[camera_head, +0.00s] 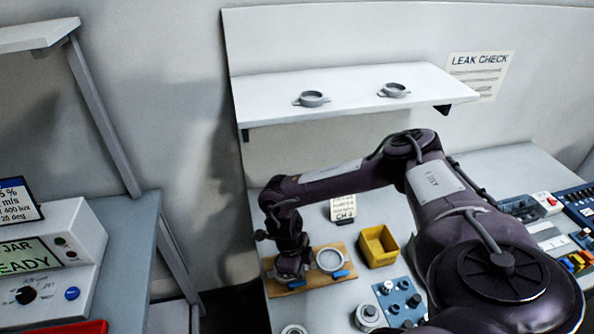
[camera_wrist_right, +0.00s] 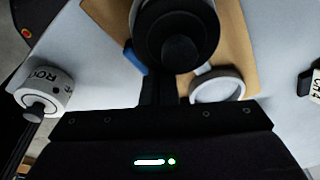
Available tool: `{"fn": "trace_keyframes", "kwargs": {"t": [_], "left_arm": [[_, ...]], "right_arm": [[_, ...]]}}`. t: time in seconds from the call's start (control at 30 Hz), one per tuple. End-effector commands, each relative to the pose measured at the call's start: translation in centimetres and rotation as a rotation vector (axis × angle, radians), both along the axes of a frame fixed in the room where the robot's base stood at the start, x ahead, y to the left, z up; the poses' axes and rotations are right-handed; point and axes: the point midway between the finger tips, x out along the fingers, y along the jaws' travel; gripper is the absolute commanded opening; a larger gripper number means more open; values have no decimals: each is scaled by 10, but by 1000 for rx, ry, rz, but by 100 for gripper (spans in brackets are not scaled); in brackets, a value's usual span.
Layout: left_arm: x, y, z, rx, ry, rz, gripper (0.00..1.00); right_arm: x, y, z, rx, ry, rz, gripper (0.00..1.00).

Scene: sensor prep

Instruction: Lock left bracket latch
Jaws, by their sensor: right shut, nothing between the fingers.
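A tan wooden board (camera_head: 315,282) lies on the bench with a light ring bracket (camera_head: 330,260) and its blue latch (camera_head: 341,274) at the right. My right gripper (camera_head: 291,270) is shut and empty over the board's left part, hiding most of the left bracket. A blue latch (camera_head: 297,284) shows beside the gripper's lower end. In the right wrist view, a dark round body with a knob (camera_wrist_right: 178,40) stands on the board in front of the fingers (camera_wrist_right: 165,88). A blue latch (camera_wrist_right: 134,60) is to their left. Contact cannot be told. My left gripper is not in view.
A yellow bin (camera_head: 378,246) stands right of the board, near a blue panel with knobs (camera_head: 400,302). A white canister (camera_wrist_right: 45,92) is left in the wrist view. A shelf (camera_head: 340,92) with two ring brackets hangs above. A card (camera_head: 343,208) stands behind.

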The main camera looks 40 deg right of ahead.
Motion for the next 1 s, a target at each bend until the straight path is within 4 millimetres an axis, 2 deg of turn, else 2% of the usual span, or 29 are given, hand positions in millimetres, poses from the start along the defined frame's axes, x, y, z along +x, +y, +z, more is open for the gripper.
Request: {"fn": "trace_keyframes", "kwargs": {"t": [0.03,1.0], "left_arm": [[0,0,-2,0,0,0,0],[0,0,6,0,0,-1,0]], "right_arm": [[-6,2,-8,3,10,3,0],[-19,6,-8,10,16,7,0]]}}
